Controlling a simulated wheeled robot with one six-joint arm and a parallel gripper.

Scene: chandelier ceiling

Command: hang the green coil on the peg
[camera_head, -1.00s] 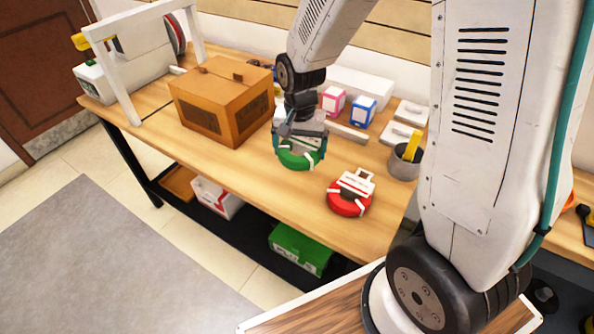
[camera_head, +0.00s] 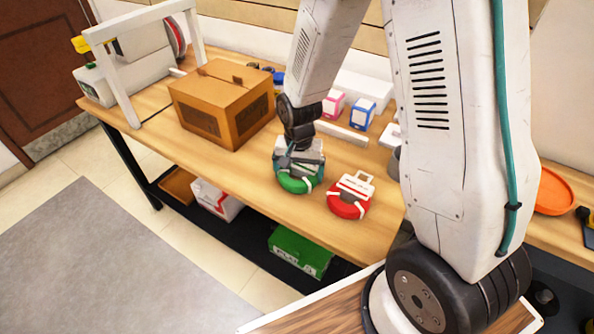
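The green coil (camera_head: 297,184) with white bands is at the middle of the wooden table, left of a red coil (camera_head: 347,205). My gripper (camera_head: 298,172) points down over the green coil, and its fingers reach to the coil's sides. The fingers are partly hidden, but the coil has moved along with the gripper, so it appears held. I cannot tell whether the coil touches the table. A white frame (camera_head: 104,72) stands at the table's far left end, with a yellow piece (camera_head: 80,44) sticking out at its left. I cannot clearly make out a peg.
A brown box (camera_head: 222,105) stands between the white frame and my gripper. Pink (camera_head: 333,103) and blue (camera_head: 362,113) boxes stand behind. A white bar (camera_head: 341,132) lies on the table. The table's front left strip is clear.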

